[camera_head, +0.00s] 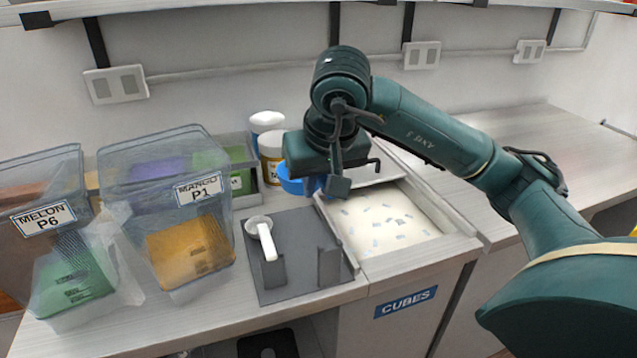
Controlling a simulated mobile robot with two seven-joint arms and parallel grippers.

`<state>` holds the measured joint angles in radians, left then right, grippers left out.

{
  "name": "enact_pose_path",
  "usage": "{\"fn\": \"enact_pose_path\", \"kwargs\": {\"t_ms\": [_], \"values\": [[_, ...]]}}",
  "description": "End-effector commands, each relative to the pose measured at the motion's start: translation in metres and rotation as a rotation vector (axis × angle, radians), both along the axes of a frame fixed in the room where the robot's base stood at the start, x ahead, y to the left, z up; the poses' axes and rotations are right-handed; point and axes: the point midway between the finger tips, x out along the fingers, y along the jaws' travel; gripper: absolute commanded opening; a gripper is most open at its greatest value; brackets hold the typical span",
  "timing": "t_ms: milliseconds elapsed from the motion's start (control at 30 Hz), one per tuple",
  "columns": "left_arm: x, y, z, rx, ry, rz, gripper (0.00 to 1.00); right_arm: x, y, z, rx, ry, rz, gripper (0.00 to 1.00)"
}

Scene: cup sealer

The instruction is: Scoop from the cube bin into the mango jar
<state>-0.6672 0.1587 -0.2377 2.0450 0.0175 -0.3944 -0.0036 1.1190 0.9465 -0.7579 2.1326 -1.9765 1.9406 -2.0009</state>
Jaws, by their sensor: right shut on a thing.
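The cube bin (462,244) is a sunken compartment with pale and bluish cubes spread across it and a "CUBES" label on the front below. The mango jar (143,215) is a clear container labelled "MANGO P1" with an orange block showing low inside; it stands on the left of the counter. My right gripper (338,184) points down over the back left of the bin. It is shut on a blue scoop (291,184), which shows at its left and is partly hidden by the gripper. I cannot see whether the scoop holds cubes. My left gripper is not in view.
A dark tray (290,228) between jar and bin carries a white scoop (263,236) and upright holders. A clear "MELON P6" container (45,185) stands far left. White-lidded jars (268,140) stand behind. Bare counter (500,140) lies at the back right.

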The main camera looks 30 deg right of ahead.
Motion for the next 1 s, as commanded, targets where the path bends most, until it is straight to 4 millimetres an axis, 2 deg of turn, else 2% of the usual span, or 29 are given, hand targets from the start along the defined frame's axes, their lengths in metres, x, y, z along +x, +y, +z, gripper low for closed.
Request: {"fn": "enact_pose_path", "kwargs": {"t_ms": [367, 1000], "values": [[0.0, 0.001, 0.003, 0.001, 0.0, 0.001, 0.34, 0.0, 0.0, 0.004, 0.0, -0.001, 0.0, 0.0], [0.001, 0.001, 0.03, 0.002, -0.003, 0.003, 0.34, 0.0, 0.0, 0.042, 0.0, -0.001, 0.0, 0.0]]}}
